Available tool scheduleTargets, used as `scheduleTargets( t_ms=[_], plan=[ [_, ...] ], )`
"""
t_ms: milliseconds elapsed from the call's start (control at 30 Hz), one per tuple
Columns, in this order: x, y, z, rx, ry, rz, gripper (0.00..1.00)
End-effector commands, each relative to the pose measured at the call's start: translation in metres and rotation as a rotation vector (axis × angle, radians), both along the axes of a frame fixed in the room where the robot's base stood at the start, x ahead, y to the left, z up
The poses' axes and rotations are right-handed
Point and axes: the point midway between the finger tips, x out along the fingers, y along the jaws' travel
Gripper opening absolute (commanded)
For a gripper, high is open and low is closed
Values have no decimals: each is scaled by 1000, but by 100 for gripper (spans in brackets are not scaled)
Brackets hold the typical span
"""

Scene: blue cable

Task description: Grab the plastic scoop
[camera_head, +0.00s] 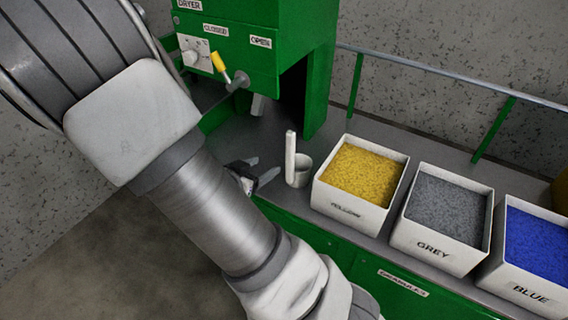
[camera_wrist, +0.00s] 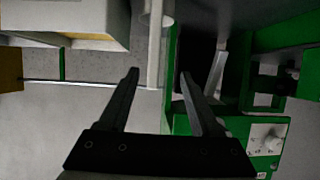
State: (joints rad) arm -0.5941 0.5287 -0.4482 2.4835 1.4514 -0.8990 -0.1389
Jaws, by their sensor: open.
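The plastic scoop (camera_head: 298,174) is a white cup with a tall upright handle. In the head view it stands on the grey bench, just left of the yellow granule box. My gripper (camera_head: 267,165) is beside the scoop on its left, with the fingers pointing towards it and a small gap between. In the wrist view the scoop's pale handle (camera_wrist: 154,50) shows between and beyond my open fingertips (camera_wrist: 159,74). The fingers are apart and hold nothing. My arm hides part of the bench front in the head view.
White boxes of yellow (camera_head: 361,179), grey (camera_head: 445,214) and blue (camera_head: 530,248) granules stand in a row right of the scoop. The green dryer (camera_head: 235,60) with a yellow-handled lever (camera_head: 219,63) stands behind. A rail (camera_head: 450,80) runs along the back.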

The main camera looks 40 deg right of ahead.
Motion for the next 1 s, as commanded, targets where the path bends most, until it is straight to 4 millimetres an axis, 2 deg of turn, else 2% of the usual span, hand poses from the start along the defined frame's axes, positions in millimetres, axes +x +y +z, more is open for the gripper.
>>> scheduleTargets(
  t_ms=[167, 600, 867, 1000],
  plan=[
    [-1, -16, -7, -42, 1, -28, 65],
    [31, -93, -44, -37, 1, -26, 65],
    [38, -111, -50, -36, 2, -24, 65],
    [42, -123, -61, -38, 0, -25, 65]
  ],
)
